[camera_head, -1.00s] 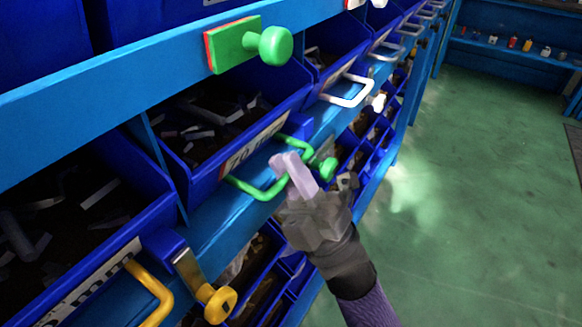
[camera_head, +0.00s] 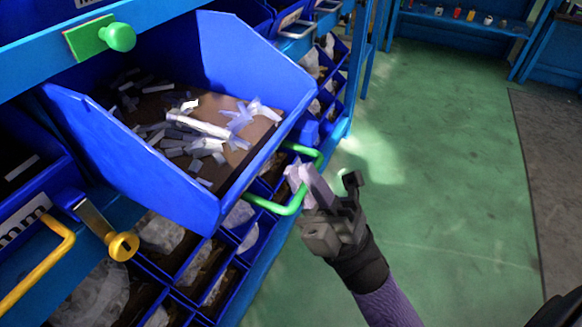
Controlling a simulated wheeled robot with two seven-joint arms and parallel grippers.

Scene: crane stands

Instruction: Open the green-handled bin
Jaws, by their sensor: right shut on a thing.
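The green-handled bin (camera_head: 165,185) is a blue drawer pulled well out of the rack, with its open top showing loose pale pieces inside. Its green handle (camera_head: 287,208) is a loop on the front face. My right gripper (camera_head: 304,184) is shut on this handle at the bin's front, and its fingers hide part of the loop. My left gripper is not in view.
A green knob (camera_head: 118,37) on a plate sits on the blue rail above. A yellow-handled bin (camera_head: 40,262) with a yellow knob (camera_head: 122,246) is at the lower left. Lower bins (camera_head: 185,262) lie beneath the open one. Green floor (camera_head: 440,170) is clear at the right.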

